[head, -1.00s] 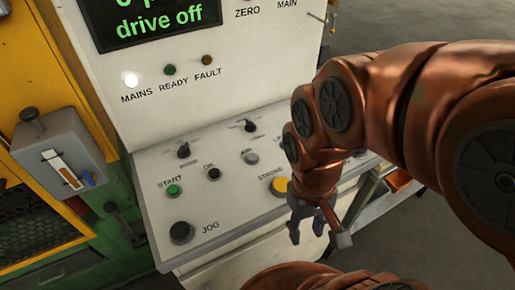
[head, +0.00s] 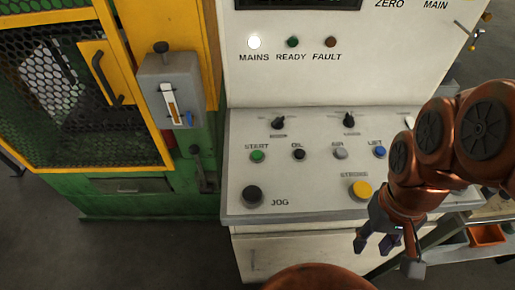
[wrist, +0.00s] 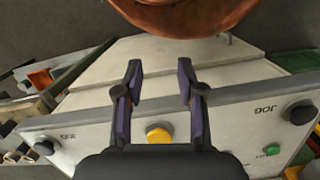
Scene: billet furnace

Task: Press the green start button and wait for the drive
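The green start button (head: 257,156) sits at the left of the sloped panel under the label START; it also shows in the wrist view (wrist: 272,149). My gripper (head: 388,252) is open and empty, in front of the panel's front edge, below and right of the yellow stroke button (head: 361,190) in the head view. In the wrist view its two fingers (wrist: 160,80) are spread apart, and the start button lies off to their right. The mains lamp (head: 254,42) is lit white. The ready lamp (head: 292,42) looks dark green. The display (head: 300,3) is mostly cut off.
A large black jog knob (head: 252,196) stands below the start button. A black oil button (head: 298,154), grey air button (head: 340,153) and blue lift button (head: 379,152) are to its right. A yellow-green mesh guard (head: 75,95) stands left. An orange bin (head: 487,235) is at right.

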